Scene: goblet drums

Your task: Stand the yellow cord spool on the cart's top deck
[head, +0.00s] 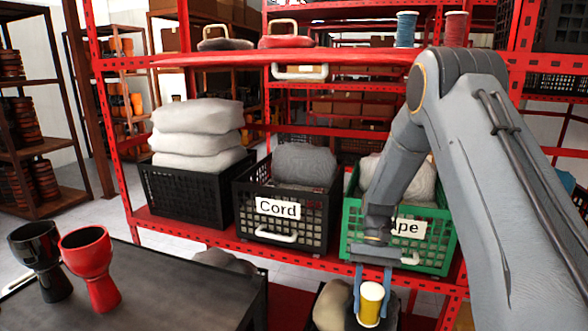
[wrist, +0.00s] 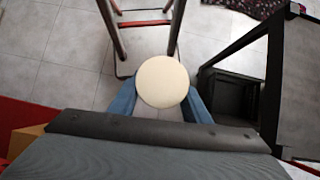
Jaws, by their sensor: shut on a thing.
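The yellow cord spool (head: 371,304) is upright between the blue fingers of my gripper (head: 372,290), in front of the red rack's lower shelf. In the wrist view its round cream end (wrist: 162,82) faces the camera, with a finger on each side. My gripper is shut on it, and floor tiles show beyond it. The cart's dark top deck (head: 170,295) is to the left in the head view, apart from the spool. A dark frame, probably the cart (wrist: 296,95), is at the right in the wrist view.
A black goblet drum (head: 38,258) and a red one (head: 88,262) stand at the deck's left; its middle and right look clear. The rack holds black crates (head: 285,215) and a green crate (head: 400,235). A red-legged stand (wrist: 176,35) is near the spool in the wrist view.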

